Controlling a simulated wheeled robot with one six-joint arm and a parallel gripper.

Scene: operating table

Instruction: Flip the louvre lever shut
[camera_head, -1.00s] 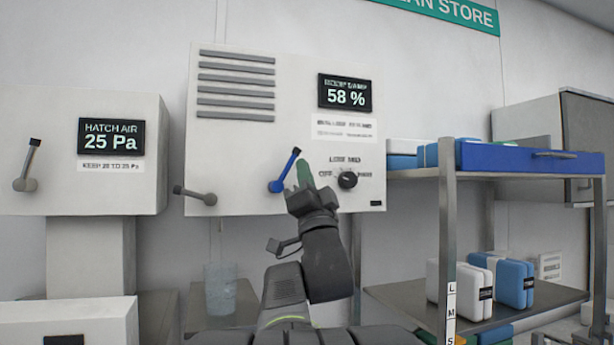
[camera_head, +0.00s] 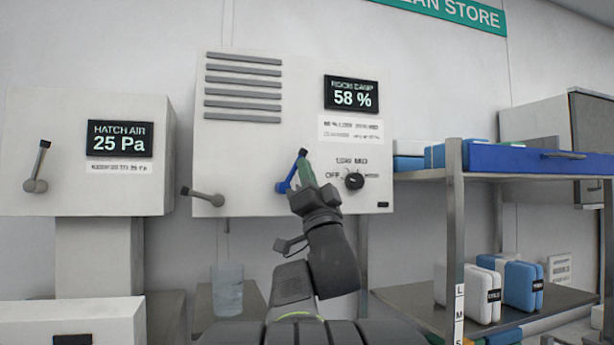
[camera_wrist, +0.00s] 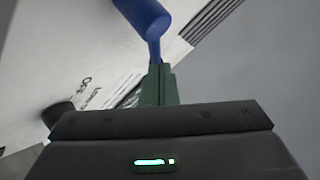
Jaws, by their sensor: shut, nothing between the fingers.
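A blue lever (camera_head: 290,178) with a dark tip sits low on the front of the white wall unit (camera_head: 235,150) with louvre slats. It leans up and to the right. A grey lever (camera_head: 203,196) on the same unit points left and slightly up. My gripper (camera_head: 305,170), with green fingers, is shut and empty just right of the blue lever. In the wrist view the blue lever (camera_wrist: 143,14) lies just beyond the closed fingertips (camera_wrist: 160,70). I cannot tell whether they touch it. The gripper hides part of the unit's lower front.
A black knob (camera_head: 354,181) is right of my gripper, under a display reading 58 % (camera_head: 351,94). Another unit with a grey lever (camera_head: 38,170) and a 25 Pa display (camera_head: 119,139) is at left. A shelf with boxes (camera_head: 505,285) stands at right.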

